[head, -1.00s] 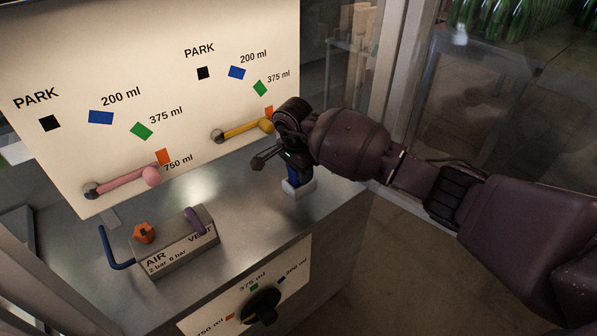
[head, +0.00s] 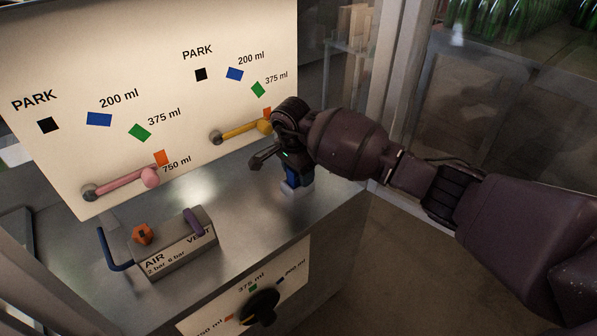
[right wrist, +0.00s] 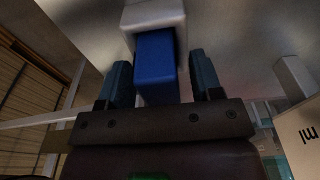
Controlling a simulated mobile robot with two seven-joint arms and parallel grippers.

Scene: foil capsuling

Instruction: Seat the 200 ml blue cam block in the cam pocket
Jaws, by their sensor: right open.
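The blue cam block (head: 292,177) is upright at the right end of the metal counter, with its lower end in the white cam pocket (head: 298,190). In the right wrist view, the blue block (right wrist: 156,65) stands between my two fingers, and the white pocket (right wrist: 153,14) surrounds its far end. My right gripper (right wrist: 155,80) is open, one finger on each side of the block, with a visible gap on both sides. How deep the block sits is hard to tell. In the head view, my right gripper (head: 287,163) hides the block's top. My left gripper is not in view.
A white panel (head: 120,60) with a pink lever (head: 120,186) and a yellow lever (head: 242,130) stands behind. A black knob (head: 262,306) is on the front. The counter between box and pocket is clear.

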